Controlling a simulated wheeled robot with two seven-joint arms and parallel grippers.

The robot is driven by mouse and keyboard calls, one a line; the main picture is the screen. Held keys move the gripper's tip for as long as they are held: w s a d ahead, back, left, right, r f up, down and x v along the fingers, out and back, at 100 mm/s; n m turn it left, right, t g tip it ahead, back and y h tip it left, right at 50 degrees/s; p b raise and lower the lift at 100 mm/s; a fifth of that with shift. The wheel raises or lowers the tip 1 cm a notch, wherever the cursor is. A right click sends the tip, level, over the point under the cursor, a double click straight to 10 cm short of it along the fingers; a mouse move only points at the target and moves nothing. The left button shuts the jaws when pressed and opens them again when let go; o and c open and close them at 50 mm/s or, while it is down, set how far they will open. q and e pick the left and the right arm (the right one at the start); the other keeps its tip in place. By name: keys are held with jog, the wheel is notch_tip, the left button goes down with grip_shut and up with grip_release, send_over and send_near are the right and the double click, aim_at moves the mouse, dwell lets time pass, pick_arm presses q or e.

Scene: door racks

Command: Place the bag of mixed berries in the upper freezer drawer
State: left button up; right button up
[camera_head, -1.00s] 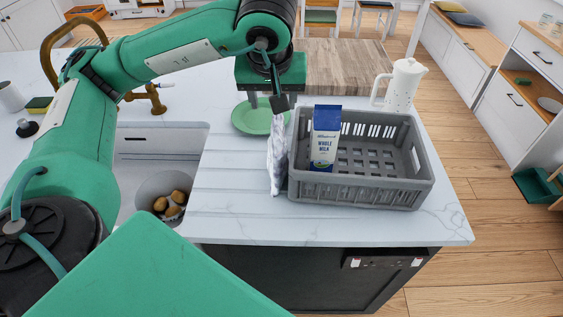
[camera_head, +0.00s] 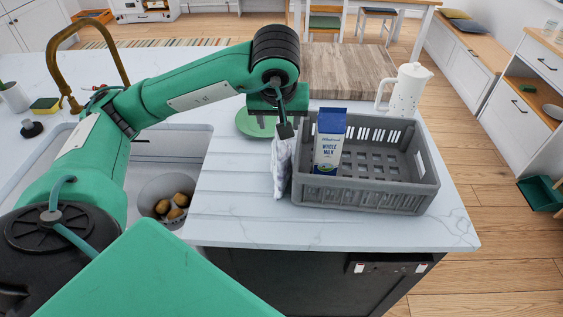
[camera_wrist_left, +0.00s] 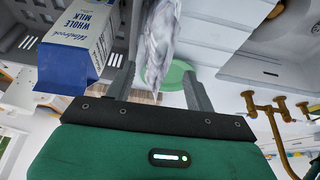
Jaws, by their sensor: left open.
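A crumpled silvery-white bag (camera_head: 281,168) stands against the left outer side of the grey crate; I cannot read any label, so I cannot tell that it holds berries. My left gripper (camera_head: 274,130) is open and points down at the top of the bag. In the left wrist view, the bag (camera_wrist_left: 160,35) shows just beyond the open left gripper (camera_wrist_left: 160,85), in line with the gap between its fingers. I see no contact for certain. My right gripper and any freezer drawer are out of view.
The grey crate (camera_head: 365,197) holds a blue and white milk carton (camera_head: 329,143). A green plate (camera_head: 252,122) lies behind the bag, and a white jug (camera_head: 404,90) stands behind the crate. A sink with a bowl of brown items (camera_head: 173,203) is left. The counter front is clear.

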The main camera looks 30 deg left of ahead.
pick_arm(q)
jog(key=shift+w+f, duration=0.2)
jog(key=shift+f, duration=0.25)
jog(key=shift+p+x, duration=0.45)
jog(key=shift+x, duration=0.55)
jog(key=shift+w+a+f, duration=0.1)
jog(key=shift+w+f, duration=0.05)
jog(key=shift+f, duration=0.3)
jog(key=shift+c, duration=0.2)
jog(key=c, duration=1.1)
grip_shut()
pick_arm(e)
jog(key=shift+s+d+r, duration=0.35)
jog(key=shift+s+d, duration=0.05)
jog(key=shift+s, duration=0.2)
